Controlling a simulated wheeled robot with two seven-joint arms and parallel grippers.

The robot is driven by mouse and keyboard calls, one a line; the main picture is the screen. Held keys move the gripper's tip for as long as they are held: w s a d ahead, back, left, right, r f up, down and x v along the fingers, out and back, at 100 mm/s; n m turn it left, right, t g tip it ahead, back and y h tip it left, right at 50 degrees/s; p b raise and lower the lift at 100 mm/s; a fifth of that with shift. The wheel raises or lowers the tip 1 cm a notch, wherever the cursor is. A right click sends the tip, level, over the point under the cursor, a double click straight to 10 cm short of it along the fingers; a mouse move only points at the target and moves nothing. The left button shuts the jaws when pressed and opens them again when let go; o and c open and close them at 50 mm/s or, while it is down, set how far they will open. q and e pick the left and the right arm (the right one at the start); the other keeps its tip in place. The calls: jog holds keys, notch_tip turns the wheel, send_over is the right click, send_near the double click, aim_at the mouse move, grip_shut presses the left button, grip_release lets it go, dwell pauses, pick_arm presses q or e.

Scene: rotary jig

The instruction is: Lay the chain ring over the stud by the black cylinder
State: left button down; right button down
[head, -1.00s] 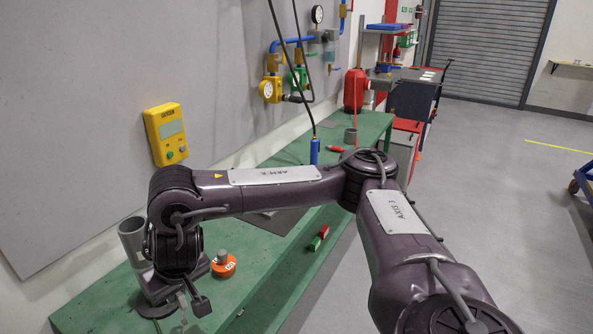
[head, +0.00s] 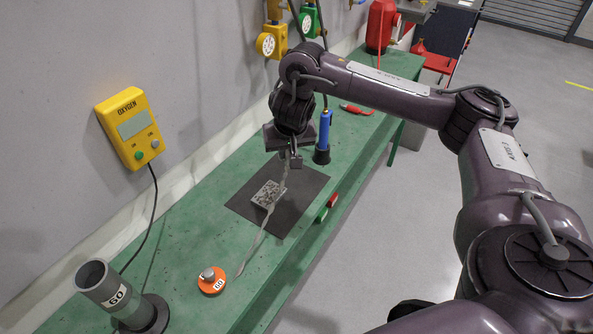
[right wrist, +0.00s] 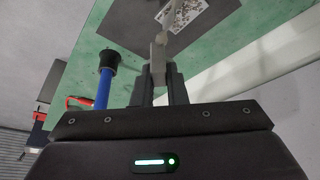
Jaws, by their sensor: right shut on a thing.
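My right gripper (head: 291,161) is above the far part of a dark mat (head: 245,207) on the green bench. It is shut on a grey piece, the end of a pale chain (head: 258,241). The piece shows between the fingers (right wrist: 158,76) in the right wrist view. The chain hangs down past a grey speckled plate (head: 266,194) on the mat and trails onto the bench near an orange disc (head: 216,285). I cannot make out the ring shape. No stud or black cylinder can be told apart clearly on the plate. My left gripper is out of view.
A grey tube (head: 103,281) on a round base stands at the near left. A blue torch-like tool (head: 324,130) stands upright just right of the gripper. Red and green pieces (head: 327,206) lie at the bench's front edge. A yellow oxygen box (head: 128,125) hangs on the wall.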

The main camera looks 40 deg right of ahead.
jog(key=shift+w+d+f+b, duration=0.1)
jog(key=shift+d+f+b, duration=0.35)
jog(key=shift+d+f, duration=0.2)
notch_tip(320, 180, down, 14)
jog(key=b, duration=0.9)
jog(key=shift+a+r, duration=0.15)
jog(key=shift+f, duration=0.3)
notch_tip(320, 180, down, 4)
jog(key=b, duration=0.3)
jog(key=shift+f, duration=0.1)
